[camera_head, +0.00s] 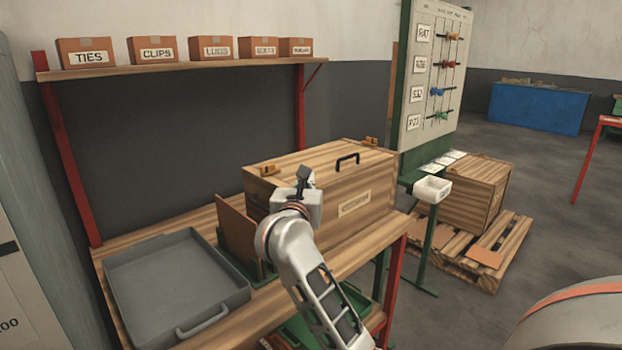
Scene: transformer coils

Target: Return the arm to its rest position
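One of my arms, which I take to be the left, rises from the bottom middle and leans up to the left. Its gripper (304,179) is above the workbench (268,306), in front of the wooden crate (345,188) with a black handle. The dark fingers are small and partly hidden by the pale wrist, so I cannot tell whether they are open or shut. No held object shows. Another rounded link of mine with an orange band fills the bottom right corner; its gripper is out of view.
A grey tray (170,290) lies on the bench, left of an upright brown panel (236,228). A green bin (300,333) sits below. A shelf (190,67) holds labelled boxes.

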